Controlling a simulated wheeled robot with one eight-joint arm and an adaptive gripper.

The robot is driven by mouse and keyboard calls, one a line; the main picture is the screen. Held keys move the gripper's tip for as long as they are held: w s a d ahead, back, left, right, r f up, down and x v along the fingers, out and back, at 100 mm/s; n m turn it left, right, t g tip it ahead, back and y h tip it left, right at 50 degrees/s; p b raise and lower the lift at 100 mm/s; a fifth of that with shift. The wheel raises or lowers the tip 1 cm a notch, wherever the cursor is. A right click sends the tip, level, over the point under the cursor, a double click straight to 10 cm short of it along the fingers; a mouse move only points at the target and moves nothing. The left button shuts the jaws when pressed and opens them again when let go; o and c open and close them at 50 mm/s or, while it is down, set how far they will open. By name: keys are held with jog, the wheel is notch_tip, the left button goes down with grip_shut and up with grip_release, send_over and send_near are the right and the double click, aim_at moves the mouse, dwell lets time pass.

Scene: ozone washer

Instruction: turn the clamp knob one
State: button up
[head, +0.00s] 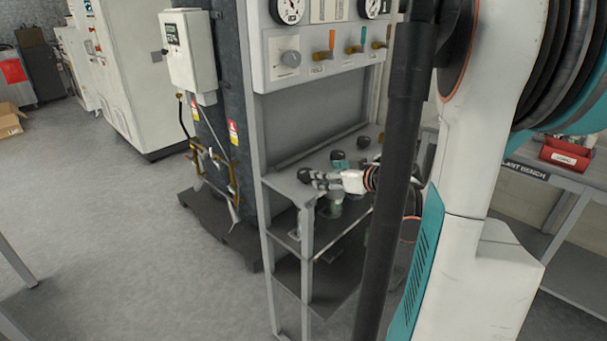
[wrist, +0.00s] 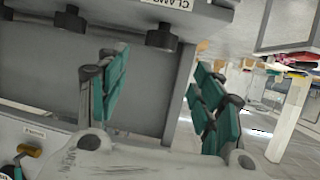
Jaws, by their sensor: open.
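Several dark round knobs show at the grey rig's shelf in the head view, one at the shelf's front left corner (head: 305,175). My gripper (head: 326,181) is beside that knob; contact cannot be told. In the wrist view, my gripper (wrist: 158,80) is open, with teal-padded fingers apart and nothing held. A black knob (wrist: 162,38) shows beyond the fingertips, between them in the picture. A second black knob (wrist: 70,22) is to its left. An upside-down label (wrist: 172,3) starting "CLAMP" is above the nearer knob; its number is cut off.
The rig's upper panel (head: 330,50) carries gauges and coloured valve handles. A steel post (head: 250,110) stands left of the shelf. Pipework (head: 215,160) and a dark tank are further left. A bench with a red bin (head: 566,153) is at right. The left floor is open.

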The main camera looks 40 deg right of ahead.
aim_at(307, 172)
jog(key=b+x, duration=0.2)
jog(key=x, duration=0.9)
jog(key=shift+w+f+b, duration=0.2)
jog(key=shift+w+b, duration=0.1)
jog(key=shift+b, duration=0.05)
jog(key=c, duration=1.1)
